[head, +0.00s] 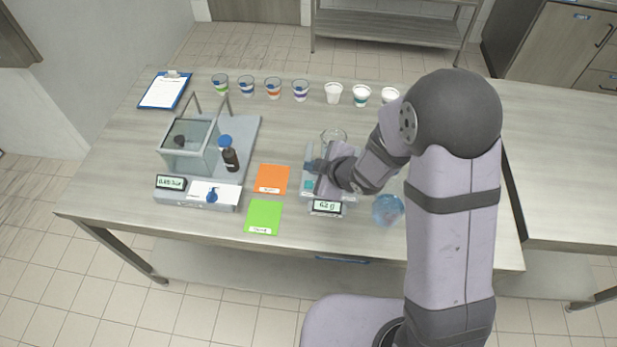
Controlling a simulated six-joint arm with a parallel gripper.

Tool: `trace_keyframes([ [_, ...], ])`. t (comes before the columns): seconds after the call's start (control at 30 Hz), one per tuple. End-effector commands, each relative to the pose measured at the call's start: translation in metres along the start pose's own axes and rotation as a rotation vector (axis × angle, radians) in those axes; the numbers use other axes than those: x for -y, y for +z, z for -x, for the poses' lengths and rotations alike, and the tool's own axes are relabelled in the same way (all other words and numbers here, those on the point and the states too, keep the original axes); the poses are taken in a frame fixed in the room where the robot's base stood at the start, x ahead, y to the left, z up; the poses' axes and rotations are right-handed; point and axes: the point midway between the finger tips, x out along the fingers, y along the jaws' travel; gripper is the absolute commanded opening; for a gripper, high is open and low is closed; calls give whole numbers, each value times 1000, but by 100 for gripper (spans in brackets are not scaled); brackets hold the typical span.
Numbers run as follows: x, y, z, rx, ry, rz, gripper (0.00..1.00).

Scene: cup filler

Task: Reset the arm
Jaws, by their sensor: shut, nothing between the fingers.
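My gripper (311,166) is at the end of my arm, which reaches in from the right side of the head view. It is over or beside the small scale (327,207), whose display seems to read 62 g. The gripper is shut and holds nothing that I can see. My wrist hides much of the scale's top, and I cannot tell how high the gripper is above it. A clear glass vessel (333,136) stands just behind the wrist.
A row of cups (273,87) stands along the back. A balance with a glass box (190,140) and a dark bottle (231,160) is at left. Orange (272,178) and green (263,214) squares lie mid-table. A bluish transparent object (387,209) is right of the scale.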

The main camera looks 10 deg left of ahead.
Motion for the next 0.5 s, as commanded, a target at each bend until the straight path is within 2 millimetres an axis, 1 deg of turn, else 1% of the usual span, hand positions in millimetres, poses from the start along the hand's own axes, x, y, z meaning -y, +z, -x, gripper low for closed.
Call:
trace_keyframes([
  [0.03,-4,-4,6,0,0,0,0],
  [0.13,-6,-6,8,0,0,0,0],
  [0.5,-6,-6,8,0,0,0,0],
])
